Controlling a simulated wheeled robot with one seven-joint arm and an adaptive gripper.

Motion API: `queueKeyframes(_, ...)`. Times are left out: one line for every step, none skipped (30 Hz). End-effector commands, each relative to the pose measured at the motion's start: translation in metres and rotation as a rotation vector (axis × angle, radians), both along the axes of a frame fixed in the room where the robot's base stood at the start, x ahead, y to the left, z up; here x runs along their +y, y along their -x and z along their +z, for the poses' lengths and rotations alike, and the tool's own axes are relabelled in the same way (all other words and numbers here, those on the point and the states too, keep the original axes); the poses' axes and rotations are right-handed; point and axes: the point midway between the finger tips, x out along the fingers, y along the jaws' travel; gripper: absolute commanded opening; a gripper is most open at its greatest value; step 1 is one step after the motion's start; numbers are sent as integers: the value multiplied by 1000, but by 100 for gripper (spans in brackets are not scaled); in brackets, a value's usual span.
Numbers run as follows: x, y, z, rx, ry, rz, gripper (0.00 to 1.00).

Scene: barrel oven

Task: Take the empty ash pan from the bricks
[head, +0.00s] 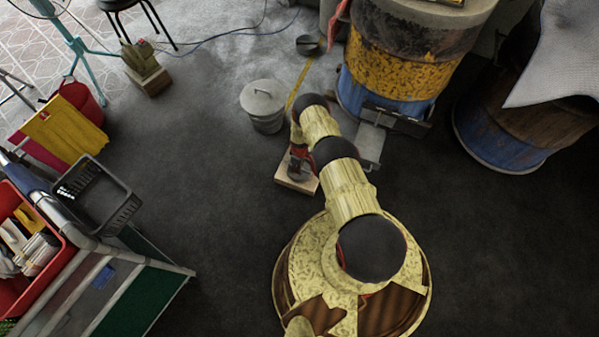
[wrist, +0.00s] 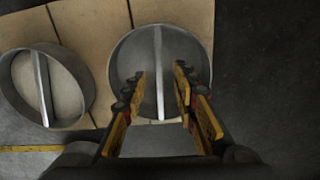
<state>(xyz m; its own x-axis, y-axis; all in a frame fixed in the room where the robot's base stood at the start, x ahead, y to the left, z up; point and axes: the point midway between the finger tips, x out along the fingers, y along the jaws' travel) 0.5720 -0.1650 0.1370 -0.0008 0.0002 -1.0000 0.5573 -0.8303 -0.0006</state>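In the wrist view, a round grey pan (wrist: 123,58) with a straight bar handle (wrist: 158,60) across it sits over pale tan bricks (wrist: 90,28). No contents show in its visible part. My gripper (wrist: 160,82) is open above this pan, with one finger on each side of the bar and nothing visibly held. I cannot tell how far the fingertips are above it. A second round pan (wrist: 88,88) with a similar bar lies to the left, partly on the bricks' area. In the head view, my gripper (head: 299,160) is over the bricks (head: 284,181), and the arm hides much there.
A blue and yellow barrel (head: 398,65) with a metal ledge (head: 370,145) is to the right. A cart with a black basket (head: 97,197) is at left. Open floor lies between cart and bricks.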

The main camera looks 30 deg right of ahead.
Motion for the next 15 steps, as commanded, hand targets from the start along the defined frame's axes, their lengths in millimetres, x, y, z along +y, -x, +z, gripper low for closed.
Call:
queueKeyframes(0,0,-2,0,0,0,29)
queueKeyframes(0,0,-3,0,0,0,29)
queueKeyframes(0,0,-2,0,0,0,29)
queueKeyframes(0,-1,-2,0,0,0,29)
queueKeyframes(0,-1,-2,-1,1,0,29)
queueKeyframes(0,-1,-1,0,0,0,29)
queueKeyframes(0,-1,-1,0,0,0,29)
queueKeyframes(0,-1,-1,0,0,0,28)
queueKeyframes(0,-1,-1,0,0,0,26)
queueKeyframes(0,-1,-1,0,0,0,24)
queueKeyframes(0,0,-1,0,0,0,23)
queueKeyframes(0,0,-1,0,0,0,20)
queueKeyframes(0,0,-1,0,0,0,19)
queueKeyframes(0,0,-1,0,0,0,17)
queueKeyframes(0,0,-1,0,0,0,15)
